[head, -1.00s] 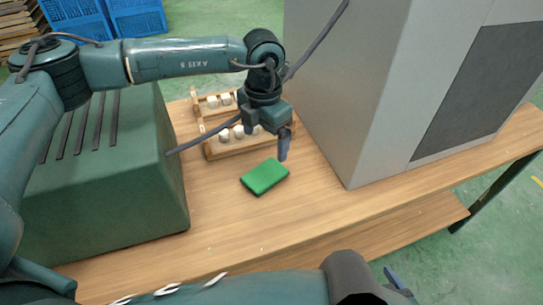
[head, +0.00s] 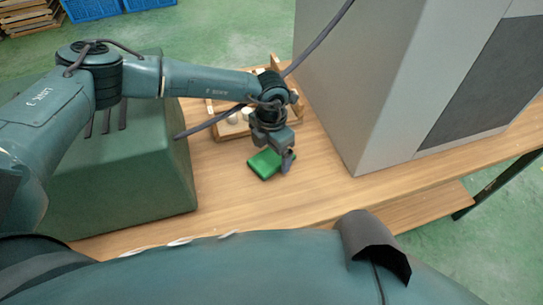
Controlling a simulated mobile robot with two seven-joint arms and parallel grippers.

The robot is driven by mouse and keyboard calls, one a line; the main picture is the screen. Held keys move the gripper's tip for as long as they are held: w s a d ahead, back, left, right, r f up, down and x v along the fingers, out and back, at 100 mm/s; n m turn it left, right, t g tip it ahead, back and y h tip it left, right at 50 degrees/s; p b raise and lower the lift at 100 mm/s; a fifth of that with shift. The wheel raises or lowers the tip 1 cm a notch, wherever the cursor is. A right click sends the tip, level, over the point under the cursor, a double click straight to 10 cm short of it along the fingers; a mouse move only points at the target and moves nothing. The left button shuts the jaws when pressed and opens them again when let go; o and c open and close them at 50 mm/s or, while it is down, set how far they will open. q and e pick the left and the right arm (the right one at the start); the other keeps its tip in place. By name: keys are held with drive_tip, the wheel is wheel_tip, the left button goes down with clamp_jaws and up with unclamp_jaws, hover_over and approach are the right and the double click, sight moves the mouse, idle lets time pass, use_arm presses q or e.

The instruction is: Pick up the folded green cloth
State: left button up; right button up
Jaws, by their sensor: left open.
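The folded green cloth (head: 262,164) lies flat on the wooden table, in front of the wooden rack. My left gripper (head: 286,165) points down over the right part of the cloth and covers some of it. It is open, with one finger in clear view at the cloth's right edge. Whether the fingers touch the cloth is hard to tell. My right gripper is not in view.
A wooden rack (head: 226,131) with white pieces stands behind the cloth, partly hidden by my left arm. A large grey cabinet (head: 360,100) stands to the right and a green box (head: 135,190) to the left. The wooden table (head: 300,205) is clear in front of the cloth.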

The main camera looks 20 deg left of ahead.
sight(271, 157)
use_arm(q)
drive_tip(key=shift+f, duration=0.8)
drive_tip(key=shift+c, duration=0.3)
drive_tip(key=c, duration=1)
wheel_tip(271, 157, up, 10)
drive_tip(key=b, duration=0.1)
drive_tip(key=s+a+r+m, duration=0.1)
drive_tip(key=s+r+m, duration=0.1)
drive_tip(key=m, duration=0.7)
drive_tip(key=s+a+r+m+p, duration=0.1)
drive_tip(key=s+m, duration=0.3)
drive_tip(key=m, duration=0.6)
drive_tip(key=s+a+r+m, duration=0.3)
drive_tip(key=m, duration=0.7)
drive_tip(key=shift+s+a, duration=0.2)
drive_tip(key=shift+s, duration=0.05)
